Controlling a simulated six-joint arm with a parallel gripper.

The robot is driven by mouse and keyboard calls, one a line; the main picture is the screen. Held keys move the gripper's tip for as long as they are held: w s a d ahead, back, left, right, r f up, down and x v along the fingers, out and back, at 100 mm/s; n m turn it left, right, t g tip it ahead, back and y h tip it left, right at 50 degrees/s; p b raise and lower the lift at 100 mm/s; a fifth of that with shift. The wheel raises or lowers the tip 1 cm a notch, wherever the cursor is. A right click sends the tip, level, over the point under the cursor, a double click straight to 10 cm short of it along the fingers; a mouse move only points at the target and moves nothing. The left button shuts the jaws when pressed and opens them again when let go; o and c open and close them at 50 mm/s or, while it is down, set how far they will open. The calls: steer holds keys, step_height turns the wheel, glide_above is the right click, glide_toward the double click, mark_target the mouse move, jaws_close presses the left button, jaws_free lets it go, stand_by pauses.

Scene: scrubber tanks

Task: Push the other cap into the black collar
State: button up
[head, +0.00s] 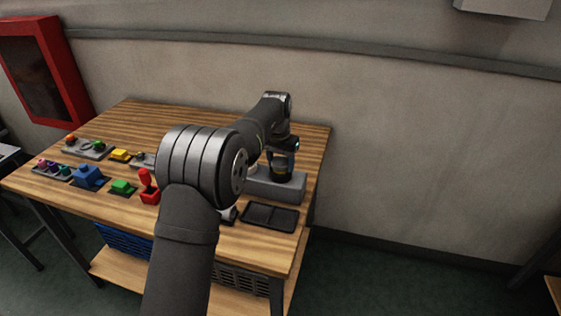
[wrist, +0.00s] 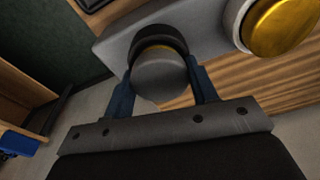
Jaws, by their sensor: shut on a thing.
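In the wrist view, a grey round cap (wrist: 160,78) is between the two blue fingers of my gripper (wrist: 159,72), which is shut on it. The cap is at the mouth of the black collar (wrist: 157,36), a dark ring on the grey block (wrist: 118,40). How deep the cap sits in the collar cannot be told. A yellow cap (wrist: 284,24) sits in a white collar (wrist: 236,18) on the same block. In the head view, my gripper (head: 281,165) is over the grey block (head: 290,190) near the table's right end, and the arm hides part of this area.
A black tray (head: 270,216) lies in front of the block. A red joystick (head: 149,187), a green piece (head: 122,187), a blue piece (head: 88,176) and a yellow piece (head: 120,155) stand to the left on the wooden table (head: 120,118). A wall rises behind the table.

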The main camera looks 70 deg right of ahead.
steer(key=shift+a+f, duration=0.1)
steer(key=shift+f, duration=0.2)
stand_by(0.4)
